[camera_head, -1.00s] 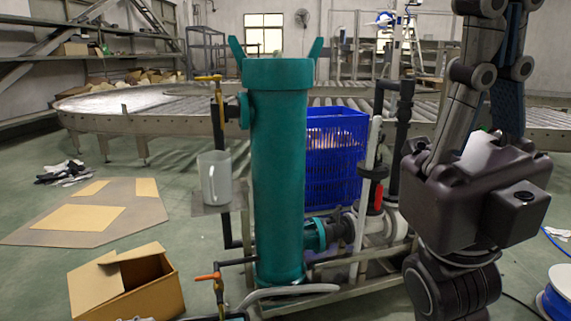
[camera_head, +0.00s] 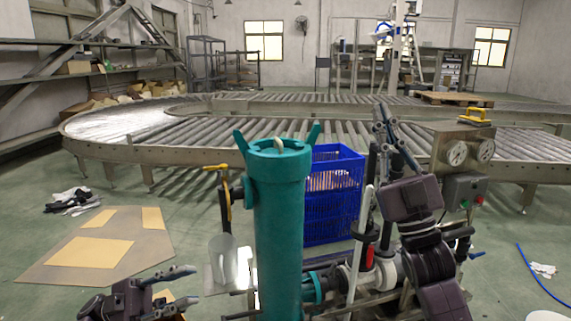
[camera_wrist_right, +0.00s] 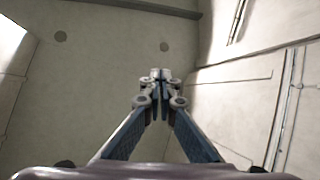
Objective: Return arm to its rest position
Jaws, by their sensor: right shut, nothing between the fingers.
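My right gripper (camera_head: 381,108) points upward at the right of the teal cylinder (camera_head: 279,225), apart from it. In the right wrist view its fingers (camera_wrist_right: 160,76) meet at the tips with nothing between them, against a bare wall and ceiling. My left gripper (camera_head: 196,284) is low at the left, its two fingers spread apart and empty, pointing right. The teal cylinder stands upright, with two prongs at its top and a pale piece in its top opening.
Piping with a red handle (camera_head: 367,256) lies near my right arm. A blue crate (camera_head: 331,200) and a roller conveyor (camera_head: 150,153) are behind. A control box (camera_head: 464,191) stands at the right.

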